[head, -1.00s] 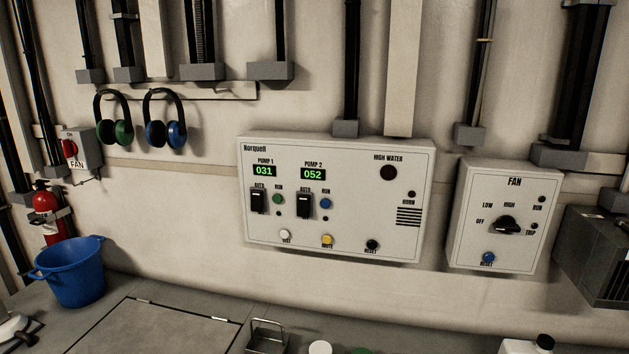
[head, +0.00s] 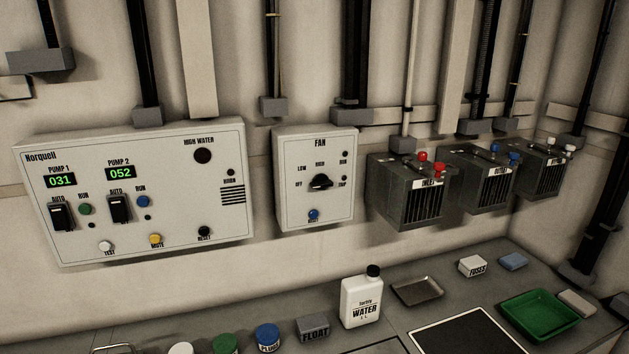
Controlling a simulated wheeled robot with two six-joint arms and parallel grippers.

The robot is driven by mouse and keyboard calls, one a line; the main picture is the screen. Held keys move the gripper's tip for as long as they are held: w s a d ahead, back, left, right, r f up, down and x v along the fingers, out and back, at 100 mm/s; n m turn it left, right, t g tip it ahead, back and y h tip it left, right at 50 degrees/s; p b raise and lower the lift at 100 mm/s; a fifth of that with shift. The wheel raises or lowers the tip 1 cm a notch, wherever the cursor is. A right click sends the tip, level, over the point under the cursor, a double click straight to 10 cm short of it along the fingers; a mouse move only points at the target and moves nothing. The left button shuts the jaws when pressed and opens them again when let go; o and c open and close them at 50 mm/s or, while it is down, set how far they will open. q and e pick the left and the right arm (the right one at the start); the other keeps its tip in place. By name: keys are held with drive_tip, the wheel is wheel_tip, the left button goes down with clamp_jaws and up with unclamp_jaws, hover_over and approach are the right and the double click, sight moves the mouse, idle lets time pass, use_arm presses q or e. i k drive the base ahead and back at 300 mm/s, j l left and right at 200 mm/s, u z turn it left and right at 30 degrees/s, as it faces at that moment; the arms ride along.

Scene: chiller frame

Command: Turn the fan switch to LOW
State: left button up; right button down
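The fan box (head: 287,208) is a pale panel on the wall near the middle of the head view, labelled FAN. Its black rotary switch (head: 320,181) sits among the labels OFF, LOW and HIGH. The knob lies roughly level; which label it points to is too small to tell. A blue reset button (head: 313,215) is below the switch, and two small dark lamps are at its right. Neither of my grippers is in the head view, and nothing touches the switch.
A large pump panel (head: 180,200) hangs left of the fan box. Dark vented boxes (head: 407,190) hang to its right. Below, the bench holds a white water bottle (head: 361,300), a FLOAT box (head: 313,328), a metal tray (head: 417,290) and a green tray (head: 541,314).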

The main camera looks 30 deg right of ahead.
sight(320, 181)
drive_tip(key=k+z, duration=0.2)
drive_tip(key=z, duration=0.95)
